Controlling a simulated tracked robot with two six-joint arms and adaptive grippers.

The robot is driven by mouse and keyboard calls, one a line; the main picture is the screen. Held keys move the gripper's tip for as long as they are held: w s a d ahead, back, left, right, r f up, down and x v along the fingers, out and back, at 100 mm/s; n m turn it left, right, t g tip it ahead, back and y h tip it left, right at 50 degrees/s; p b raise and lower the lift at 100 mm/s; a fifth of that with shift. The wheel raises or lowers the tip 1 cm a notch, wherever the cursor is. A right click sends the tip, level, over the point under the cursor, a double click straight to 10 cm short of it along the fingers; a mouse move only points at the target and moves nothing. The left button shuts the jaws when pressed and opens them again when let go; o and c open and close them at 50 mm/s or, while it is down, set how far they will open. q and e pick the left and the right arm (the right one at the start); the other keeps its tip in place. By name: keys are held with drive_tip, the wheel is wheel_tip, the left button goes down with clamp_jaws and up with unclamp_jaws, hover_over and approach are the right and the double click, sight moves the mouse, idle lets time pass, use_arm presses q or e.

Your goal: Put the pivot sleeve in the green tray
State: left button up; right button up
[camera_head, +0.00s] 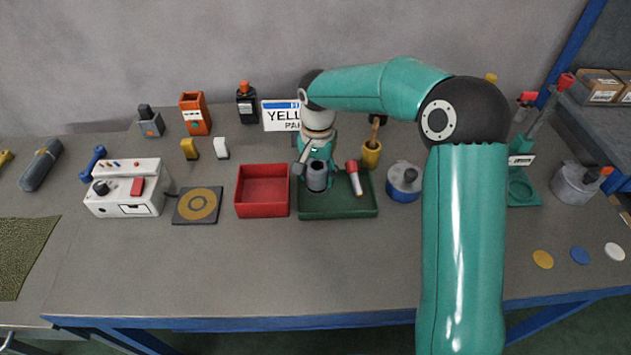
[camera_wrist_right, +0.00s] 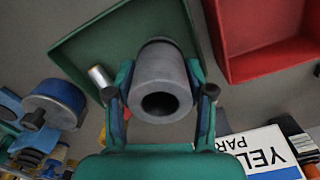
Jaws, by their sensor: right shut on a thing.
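The pivot sleeve (camera_wrist_right: 160,82) is a grey hollow cylinder. My right gripper (camera_head: 315,172) is shut on it, and the sleeve also shows in the head view (camera_head: 317,178). In the wrist view the right gripper (camera_wrist_right: 160,90) has one finger on each side of the sleeve. The green tray (camera_head: 340,208) lies below and around the sleeve in the head view; the wrist view shows the tray (camera_wrist_right: 100,45) behind the sleeve. I cannot tell whether the sleeve touches the tray floor. A red-and-silver part (camera_head: 353,176) is at the tray's right side. My left gripper is not in view.
A red tray (camera_head: 263,212) stands just left of the green one. A blue-and-grey pot (camera_head: 404,183) and a yellow cup (camera_head: 371,155) stand to the right and behind. A sign (camera_head: 281,116) stands behind. The front of the table is clear.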

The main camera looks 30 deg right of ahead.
sight(317, 182)
drive_tip(key=shift+f, duration=1.5)
drive_tip(key=o, duration=1.3)
drive_tip(key=shift+o, duration=0.2)
wheel_tip(317, 182, up, 12)
